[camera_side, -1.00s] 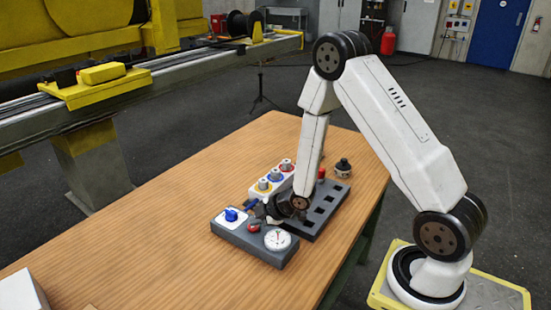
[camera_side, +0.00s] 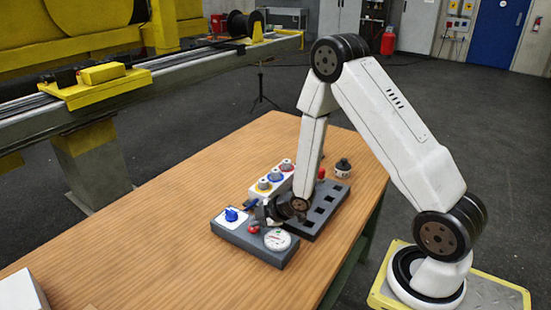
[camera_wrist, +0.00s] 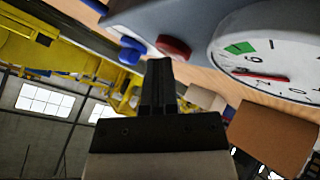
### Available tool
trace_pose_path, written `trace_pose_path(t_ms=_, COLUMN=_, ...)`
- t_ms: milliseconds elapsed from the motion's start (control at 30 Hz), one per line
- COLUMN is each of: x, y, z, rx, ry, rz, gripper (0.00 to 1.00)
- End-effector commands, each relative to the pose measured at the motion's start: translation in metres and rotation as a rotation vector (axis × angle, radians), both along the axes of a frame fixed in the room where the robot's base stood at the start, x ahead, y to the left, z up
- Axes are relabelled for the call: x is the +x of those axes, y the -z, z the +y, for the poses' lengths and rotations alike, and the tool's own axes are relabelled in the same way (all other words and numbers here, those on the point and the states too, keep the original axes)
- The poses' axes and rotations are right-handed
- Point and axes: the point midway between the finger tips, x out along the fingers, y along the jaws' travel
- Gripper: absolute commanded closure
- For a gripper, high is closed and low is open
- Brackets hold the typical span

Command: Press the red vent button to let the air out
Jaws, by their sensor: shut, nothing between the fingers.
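The red vent button (camera_side: 253,228) sits on the grey control box between the blue knob (camera_side: 231,214) and the round white gauge (camera_side: 277,239). In the wrist view the red button (camera_wrist: 174,46) is just beyond my fingertips, with the blue knob (camera_wrist: 132,50) on its left and the gauge (camera_wrist: 265,60) on its right. The gauge has a green band and a red needle lying outside it. My gripper (camera_wrist: 158,65) is shut and empty, close to the button. I cannot tell whether it touches the button.
The grey box (camera_side: 240,238) stands on the wooden table (camera_side: 170,235). Behind my gripper are a white block with coloured knobs (camera_side: 272,181) and a dark slotted tray (camera_side: 327,206). A small black-topped pot (camera_side: 342,168) stands farther back. The table's left side is mostly clear.

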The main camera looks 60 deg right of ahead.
Motion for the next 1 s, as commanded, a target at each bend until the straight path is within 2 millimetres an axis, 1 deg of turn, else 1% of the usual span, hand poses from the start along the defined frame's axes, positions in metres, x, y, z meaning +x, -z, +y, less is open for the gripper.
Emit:
trace_pose_path(t_ms=167, x=0.000, y=-0.003, z=0.000, rx=0.000, ry=0.000, rz=0.001, gripper=1.00)
trace_pose_path(t_ms=533, x=0.000, y=-0.017, z=0.000, rx=-0.001, ry=0.001, rz=0.001, gripper=1.00)
trace_pose_path(t_ms=1000, x=0.000, y=-0.019, z=0.000, rx=0.000, ry=0.000, rz=0.000, gripper=1.00)
